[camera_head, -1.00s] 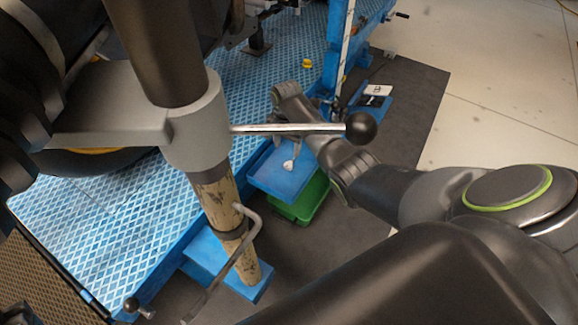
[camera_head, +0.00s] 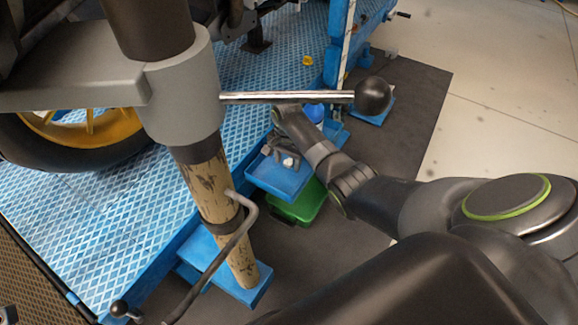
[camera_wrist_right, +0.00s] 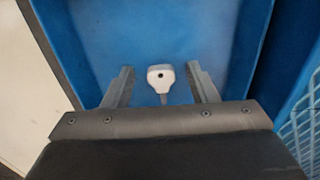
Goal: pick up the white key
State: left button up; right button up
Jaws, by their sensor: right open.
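The white key (camera_wrist_right: 160,74) lies in a blue tray (camera_wrist_right: 165,25), its rounded head with a dark hole showing and its thin shaft pointing toward my gripper's palm. My right gripper (camera_wrist_right: 159,70) is open in the wrist view, one finger on each side of the key with a gap on both sides. I cannot tell the height of the fingers above the tray floor. In the head view the right gripper (camera_head: 283,154) is over the blue tray (camera_head: 279,181), and a small white bit of the key (camera_head: 288,162) shows by it. My left gripper is not in view.
A green bin (camera_head: 301,207) is under the blue tray. A grey clamp with a wooden-looking post (camera_head: 213,198) and a ball-ended metal lever (camera_head: 372,95) stand in front of it. A blue patterned platform (camera_head: 100,205) holds a yellow-rimmed wheel (camera_head: 92,128).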

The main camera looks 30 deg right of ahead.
jog(key=c, duration=1.1)
